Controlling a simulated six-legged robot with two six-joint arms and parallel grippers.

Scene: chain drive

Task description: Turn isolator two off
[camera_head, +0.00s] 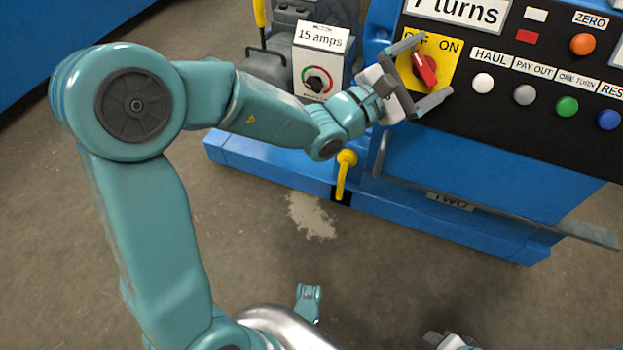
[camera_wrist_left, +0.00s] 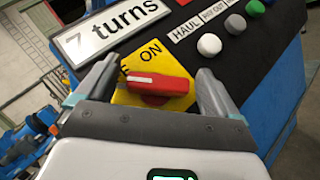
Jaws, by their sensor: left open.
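The isolator's red handle (camera_head: 426,72) sits on a yellow plate (camera_head: 441,51) marked OFF and ON, on the black sloping panel. My left gripper (camera_head: 421,74) is open, with one finger on each side of the handle. The wrist view shows a gap beside the handle on the right; contact on the left is unclear.
Beside the handle are a white HAUL button (camera_head: 482,83), a grey button (camera_head: 524,95), a green button (camera_head: 567,106) and a blue button (camera_head: 608,119). A yellow lever (camera_head: 345,172) stands below my left wrist.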

